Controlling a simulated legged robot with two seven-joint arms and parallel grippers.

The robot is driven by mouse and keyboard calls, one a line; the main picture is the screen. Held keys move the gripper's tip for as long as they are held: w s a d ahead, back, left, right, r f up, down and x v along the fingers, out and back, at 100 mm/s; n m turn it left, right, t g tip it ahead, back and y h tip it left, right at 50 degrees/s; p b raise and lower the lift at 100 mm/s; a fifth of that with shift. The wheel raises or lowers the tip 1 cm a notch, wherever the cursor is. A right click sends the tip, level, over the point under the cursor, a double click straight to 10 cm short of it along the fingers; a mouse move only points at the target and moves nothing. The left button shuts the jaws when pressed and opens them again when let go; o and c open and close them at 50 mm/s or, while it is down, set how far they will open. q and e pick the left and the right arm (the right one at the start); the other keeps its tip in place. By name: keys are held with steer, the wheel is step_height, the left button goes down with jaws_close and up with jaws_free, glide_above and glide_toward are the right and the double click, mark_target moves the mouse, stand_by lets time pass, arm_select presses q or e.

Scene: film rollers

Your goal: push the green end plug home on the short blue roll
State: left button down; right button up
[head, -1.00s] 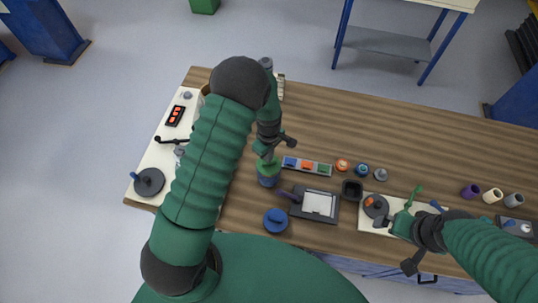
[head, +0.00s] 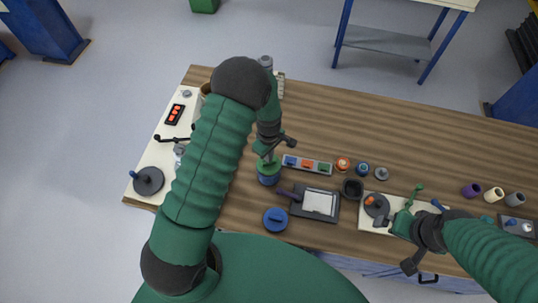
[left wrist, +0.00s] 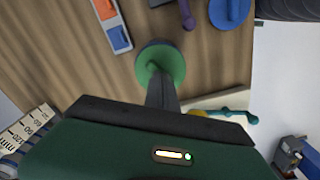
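The green end plug (head: 268,168) is at the top of the short blue roll (head: 268,180), which stands upright on the wooden table. My left gripper (head: 268,157) is above the plug with its fingers close together on the plug's middle. In the left wrist view the plug (left wrist: 174,66) is a round green disc at the fingertips, and it hides most of the roll. I cannot tell whether a gap is left between plug and roll. My right gripper (head: 395,244) is over the front right of the table, fingers apart and apparently empty.
A strip of coloured blocks (head: 307,165) lies just right of the roll. A dark tray with a white pad (head: 319,204) and a blue knobbed disc (head: 276,220) are in front. A cream board (head: 157,160) lies at left.

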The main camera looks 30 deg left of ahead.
arm_select(q)
step_height(320, 180, up, 8)
steer(key=p, duration=0.6)
arm_select(e)
steer(key=w+v, duration=0.1)
steer(key=v, duration=0.5)
steer(key=shift+w, duration=0.15)
arm_select(q)
steer(key=shift+f, duration=0.1)
